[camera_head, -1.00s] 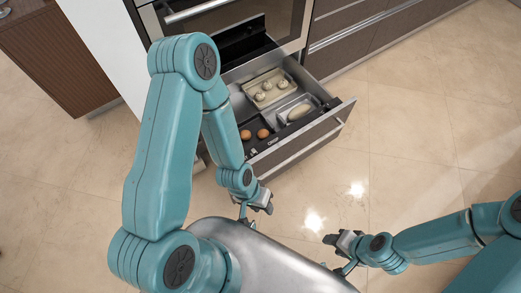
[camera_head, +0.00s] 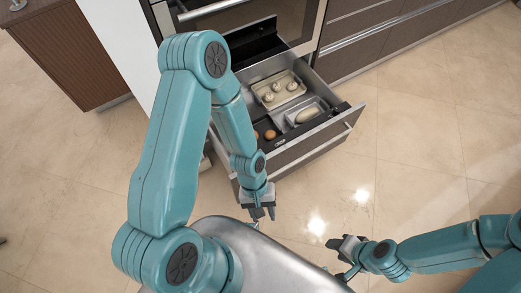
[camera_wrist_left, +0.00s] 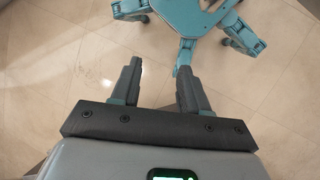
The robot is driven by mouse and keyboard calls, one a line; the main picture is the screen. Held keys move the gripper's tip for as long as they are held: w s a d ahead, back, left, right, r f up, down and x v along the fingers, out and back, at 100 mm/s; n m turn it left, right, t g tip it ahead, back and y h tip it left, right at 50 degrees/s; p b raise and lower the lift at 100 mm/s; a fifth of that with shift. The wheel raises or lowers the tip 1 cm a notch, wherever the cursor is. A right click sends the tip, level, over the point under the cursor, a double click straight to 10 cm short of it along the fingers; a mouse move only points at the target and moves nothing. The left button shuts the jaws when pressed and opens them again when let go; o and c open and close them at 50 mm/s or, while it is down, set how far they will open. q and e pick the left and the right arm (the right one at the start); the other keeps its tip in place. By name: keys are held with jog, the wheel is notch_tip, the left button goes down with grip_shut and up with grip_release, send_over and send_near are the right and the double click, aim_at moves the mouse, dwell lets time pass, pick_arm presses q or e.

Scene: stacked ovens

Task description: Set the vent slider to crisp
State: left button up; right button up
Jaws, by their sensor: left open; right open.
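The open drawer (camera_head: 318,146) below the oven shows in the head view. A dark strip runs along the inside of its front, with a small dark block (camera_head: 342,107) near the right end. I cannot tell whether this block is the vent slider, and no crisp marking is readable. My left gripper (camera_head: 263,217) is open and empty in front of the drawer's left part, apart from it. In the left wrist view its two fingers (camera_wrist_left: 160,70) stand apart with only floor and my own body beyond. My right gripper (camera_head: 335,258) is open and empty, low in the head view.
The drawer holds a tray (camera_head: 259,103) of pale mushroom-like items, a tray (camera_head: 326,105) with a pale long item, and brown eggs (camera_head: 270,134) partly hidden by my left arm. The oven (camera_head: 240,20) is above. Bare floor (camera_head: 420,170) lies to the right.

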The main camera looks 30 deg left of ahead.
pick_arm(q)
jog(key=w+a+n+t+y+b, duration=0.2)
jog(key=w+a+n+b, duration=0.1)
jog(key=w+a+b, duration=0.7)
jog(key=w+a+n+t+y+b, duration=0.1)
jog(key=w+a+n+y+b, duration=0.15)
jog(key=w+a+b, duration=0.75)
jog(key=shift+n, duration=0.45)
jog(key=w+d+f+b, duration=0.1)
jog(key=f+b, duration=0.1)
jog(key=f, duration=0.3)
jog(key=w+d+f+b, duration=0.1)
jog(key=w+f+b, duration=0.1)
jog(key=f, duration=0.4)
jog(key=w+d+f+b, duration=0.1)
jog(key=d+f+b, duration=0.1)
jog(key=f, duration=0.3)
jog(key=shift+w+f+b, duration=0.3)
jog(key=shift+b, duration=0.55)
grip_shut()
